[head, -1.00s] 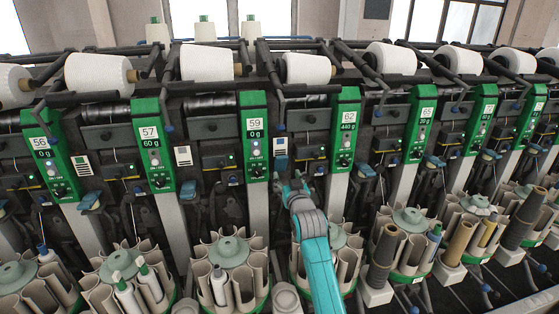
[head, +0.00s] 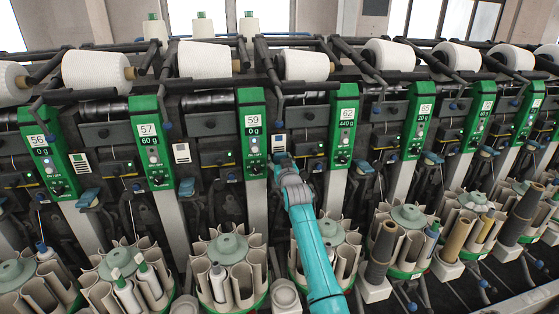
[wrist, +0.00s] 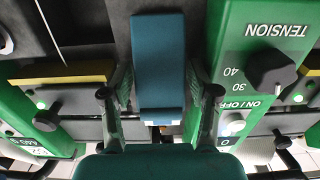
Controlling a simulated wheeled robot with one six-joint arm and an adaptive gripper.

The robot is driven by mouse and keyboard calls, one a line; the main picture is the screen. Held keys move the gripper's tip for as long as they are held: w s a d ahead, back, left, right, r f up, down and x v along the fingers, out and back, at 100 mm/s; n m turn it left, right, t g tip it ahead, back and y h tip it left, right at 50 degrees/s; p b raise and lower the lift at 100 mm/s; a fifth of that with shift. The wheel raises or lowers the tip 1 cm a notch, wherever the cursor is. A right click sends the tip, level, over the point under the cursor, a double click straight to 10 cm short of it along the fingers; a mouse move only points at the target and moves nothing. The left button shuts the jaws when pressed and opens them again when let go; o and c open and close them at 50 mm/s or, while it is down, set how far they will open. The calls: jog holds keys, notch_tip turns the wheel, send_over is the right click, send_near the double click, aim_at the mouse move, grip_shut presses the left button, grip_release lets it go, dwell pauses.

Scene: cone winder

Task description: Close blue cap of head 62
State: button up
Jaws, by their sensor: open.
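A blue cap (wrist: 158,60) shows in the wrist view as a flat strip between two green panels. The panel of head 62 (head: 345,125), reading 440 g, stands to the right of my gripper in the head view. The panel of head 59 (head: 252,130), reading 0 g, stands to its left. My gripper (wrist: 160,82) is open and empty, with one finger on each side of the blue cap's lower part. I cannot tell whether the fingers touch it. In the head view my gripper (head: 283,160) hides most of this cap.
Another blue cap (head: 364,167) sits right of the head 62 panel. The tension knob (wrist: 272,68) juts out close to one finger. A round bobbin magazine (head: 328,232) stands below, beside my arm. White yarn cones (head: 306,65) lie above.

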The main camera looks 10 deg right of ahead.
grip_shut()
jog(key=shift+s+f, duration=0.15)
jog(key=shift+s+f+t, duration=0.2)
jog(key=shift+s+t, duration=0.1)
jog(key=shift+t, duration=0.5)
jog(key=shift+s+f+t, duration=0.2)
jog(key=shift+s+t, duration=0.05)
jog(key=shift+t, duration=0.55)
jog(key=shift+s+f+t, duration=0.25)
jog(key=shift+f+t, duration=0.05)
jog(key=shift+t, duration=0.45)
jog(key=shift+s+f+t, duration=0.25)
jog(key=shift+t, duration=0.5)
